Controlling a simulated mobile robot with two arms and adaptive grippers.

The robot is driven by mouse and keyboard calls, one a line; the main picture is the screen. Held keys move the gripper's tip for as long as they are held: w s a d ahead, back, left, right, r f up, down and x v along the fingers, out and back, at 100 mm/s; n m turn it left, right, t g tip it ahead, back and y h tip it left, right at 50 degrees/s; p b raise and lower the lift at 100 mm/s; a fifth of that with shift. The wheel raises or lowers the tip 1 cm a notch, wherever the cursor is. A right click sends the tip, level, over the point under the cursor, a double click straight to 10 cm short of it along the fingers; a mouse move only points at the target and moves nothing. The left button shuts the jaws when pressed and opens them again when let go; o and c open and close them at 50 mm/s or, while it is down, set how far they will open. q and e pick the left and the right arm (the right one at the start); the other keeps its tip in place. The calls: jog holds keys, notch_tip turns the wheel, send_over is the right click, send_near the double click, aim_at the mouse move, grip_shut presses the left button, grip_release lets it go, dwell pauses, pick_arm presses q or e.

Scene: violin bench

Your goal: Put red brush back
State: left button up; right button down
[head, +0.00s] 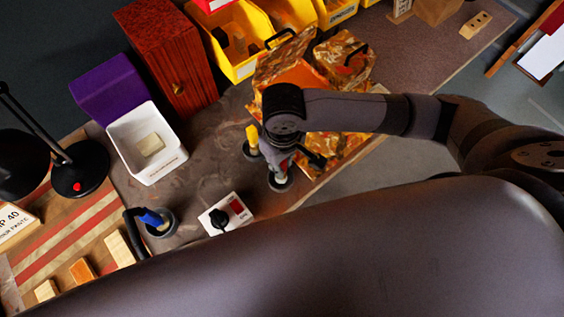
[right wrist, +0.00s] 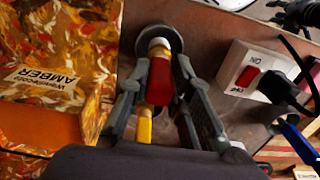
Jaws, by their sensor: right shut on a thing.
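My right gripper (head: 283,168) is shut on the red brush (right wrist: 159,82), whose red handle sits between both fingers in the right wrist view. The brush's pale end meets a round dark holder (right wrist: 174,36); I cannot tell whether it is inside or just above. This holder (head: 280,184) also shows below the gripper in the head view. In the head view the arm hides most of the brush.
The yellow brush (head: 252,136) stands in a holder close by. The blue brush (head: 151,217) stands in another holder to the left. A switch box (head: 238,211) sits between. The amber-patterned box (right wrist: 55,60) lies beside the gripper. A white tray (head: 171,163) is farther left.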

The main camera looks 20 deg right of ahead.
jog(key=shift+f, duration=0.65)
jog(key=c, duration=1.4)
grip_release()
jog(key=shift+f, duration=0.15)
jog(key=shift+c, duration=0.2)
notch_tip(320, 180, up, 12)
jog(key=shift+r, duration=0.15)
